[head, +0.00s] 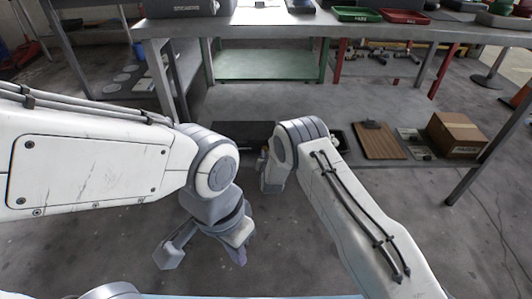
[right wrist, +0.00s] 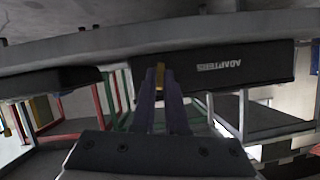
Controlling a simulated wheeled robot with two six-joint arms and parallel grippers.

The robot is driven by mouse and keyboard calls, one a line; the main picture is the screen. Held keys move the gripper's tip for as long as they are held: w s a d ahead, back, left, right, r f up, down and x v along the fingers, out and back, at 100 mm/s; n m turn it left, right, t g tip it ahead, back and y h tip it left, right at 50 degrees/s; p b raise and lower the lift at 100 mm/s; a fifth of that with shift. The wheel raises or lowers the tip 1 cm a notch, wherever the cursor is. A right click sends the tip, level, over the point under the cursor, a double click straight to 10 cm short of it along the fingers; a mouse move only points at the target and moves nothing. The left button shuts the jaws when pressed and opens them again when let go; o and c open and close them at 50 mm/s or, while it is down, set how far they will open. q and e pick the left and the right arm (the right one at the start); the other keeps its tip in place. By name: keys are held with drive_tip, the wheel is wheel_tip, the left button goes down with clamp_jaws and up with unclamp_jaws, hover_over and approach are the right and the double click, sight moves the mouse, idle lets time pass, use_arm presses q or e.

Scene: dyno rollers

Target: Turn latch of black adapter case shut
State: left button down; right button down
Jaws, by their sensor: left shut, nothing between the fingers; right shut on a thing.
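The black adapter case (right wrist: 225,64), lettered ADAPTERS, appears upside down in the right wrist view, against a grey surface. A dark box (head: 238,130) on the lower shelf in the head view seems to be this case, partly covered by my right arm. My right gripper (right wrist: 160,82) is shut on a small brass-yellow latch (right wrist: 160,74) at the case's front. The latch is mostly hidden between the fingertips, so its turn is hard to tell. In the head view my right arm hides most of that gripper. My left gripper (head: 239,256) is shut and empty, low over the floor.
The lower shelf (head: 300,105) also holds a clipboard (head: 380,140) and a cardboard box (head: 457,133) to the right. The bench top (head: 300,22) above carries green and red trays (head: 357,14). Bench legs stand on both sides. The floor (head: 310,240) before the bench is clear.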

drive_tip(key=shift+a+n+h, duration=0.15)
drive_tip(key=shift+n+h, duration=0.45)
drive_tip(key=shift+n, duration=0.2)
drive_tip(key=c, duration=1.2)
unclamp_jaws()
drive_tip(key=shift+r+p, duration=0.1)
drive_tip(key=shift+p, duration=0.2)
drive_tip(key=p+v, duration=0.4)
drive_tip(key=v, duration=0.6)
drive_tip(key=shift+s+r+p, duration=0.1)
drive_tip(key=shift+s+p, duration=0.1)
drive_tip(key=shift+p, duration=0.2)
